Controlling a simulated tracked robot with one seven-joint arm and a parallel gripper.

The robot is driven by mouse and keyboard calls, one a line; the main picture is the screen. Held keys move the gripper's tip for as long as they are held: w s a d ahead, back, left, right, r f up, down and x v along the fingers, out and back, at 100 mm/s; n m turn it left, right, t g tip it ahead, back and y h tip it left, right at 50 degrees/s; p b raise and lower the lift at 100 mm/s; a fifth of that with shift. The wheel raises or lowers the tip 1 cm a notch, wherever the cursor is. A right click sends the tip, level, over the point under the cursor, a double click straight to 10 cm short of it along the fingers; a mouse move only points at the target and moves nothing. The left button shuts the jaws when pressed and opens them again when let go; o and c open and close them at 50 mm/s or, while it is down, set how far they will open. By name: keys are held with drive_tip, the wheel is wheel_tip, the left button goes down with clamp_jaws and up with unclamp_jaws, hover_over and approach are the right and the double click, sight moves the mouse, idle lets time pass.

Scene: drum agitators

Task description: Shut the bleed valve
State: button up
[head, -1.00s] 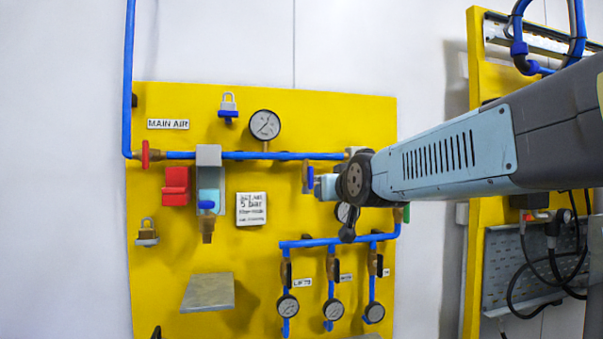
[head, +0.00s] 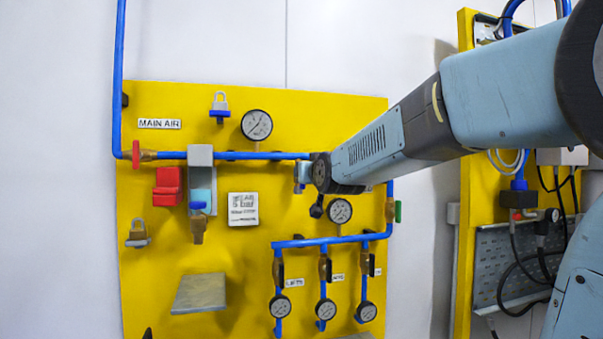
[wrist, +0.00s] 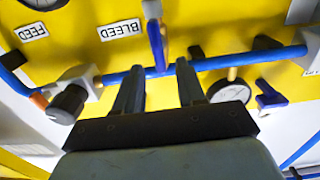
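In the wrist view, the bleed valve (wrist: 152,9) has a silver body at the top, beside the BLEED label (wrist: 122,30). Its blue lever (wrist: 157,45) hangs down from it toward the blue pipe. My gripper (wrist: 158,76) has its two dark fingers apart, with the end of the lever in line with the gap between them. I cannot tell whether either finger touches the lever or the pipe. In the head view, my wrist hides most of this spot and the fingertips do not show clearly.
The yellow panel (head: 205,257) carries a red MAIN AIR handle (head: 136,153), a gauge (head: 257,125), a padlock (head: 220,105) and a grey shelf (head: 200,293). A green handle (head: 398,212) is right of my wrist. A black knob (wrist: 68,103) and another blue lever (wrist: 270,95) flank my fingers.

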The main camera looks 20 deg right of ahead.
drive_tip(key=shift+w, duration=2.4)
drive_tip(key=shift+c, duration=0.4)
